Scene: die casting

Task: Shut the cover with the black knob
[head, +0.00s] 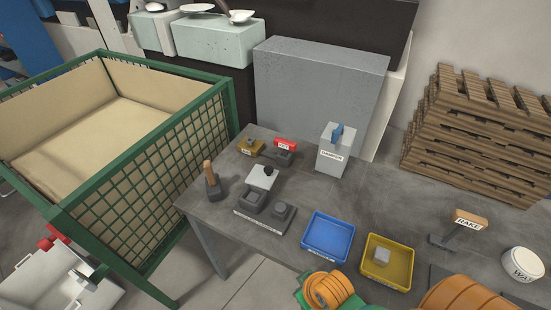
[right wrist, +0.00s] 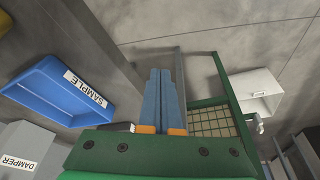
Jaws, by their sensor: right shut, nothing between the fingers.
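The cover (head: 261,178) is a light grey plate with a black knob (head: 268,171), on the table in the head view. It stands raised at the back of a small dark grey open box (head: 252,201). The cover does not show in the right wrist view. My right gripper (right wrist: 160,71) has its blue fingers shut together, empty, in the right wrist view. Its fingers cannot be made out in the head view, where only orange and green parts of my arms show at the bottom edge. My left gripper is not in view.
Near the cover stand a wooden-handled tool (head: 210,180), a grey DAMPER box (head: 333,153), and small yellow and red labelled pieces. A blue tray (head: 328,237) and yellow tray (head: 388,262) lie on the table's near side. A green mesh crate (head: 166,185) borders the left.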

